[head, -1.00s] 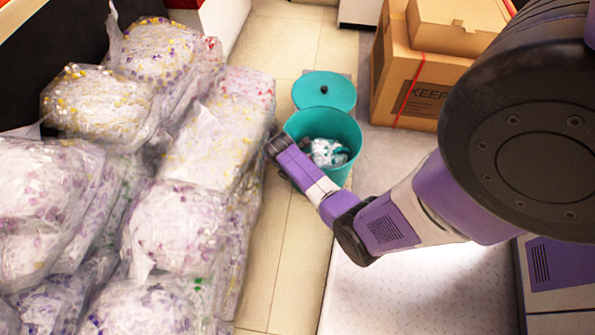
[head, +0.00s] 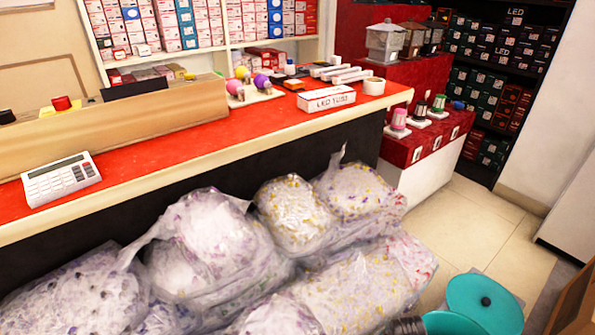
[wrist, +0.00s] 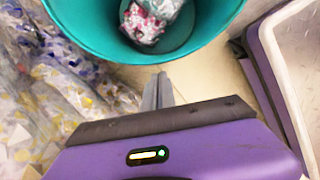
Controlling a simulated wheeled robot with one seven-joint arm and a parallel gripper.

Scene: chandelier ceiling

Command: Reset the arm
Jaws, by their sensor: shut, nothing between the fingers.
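My gripper (wrist: 158,90) shows in the wrist view with its two grey fingers together and nothing between them. It points at the floor just in front of a teal bin (wrist: 95,38). A crumpled pink and white package (wrist: 143,22) lies inside the bin. A dark ribbed piece beside the bin there may be part of my arm; the rest of the arm is out of the head view.
Clear bags of packing filler (head: 215,240) are piled along the red-topped counter (head: 235,130). A calculator (head: 62,178) and an LED tube box (head: 326,98) rest on the counter. Shelves (head: 490,90) stand at the back right. Tiled floor (head: 470,225) is free beyond the lid.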

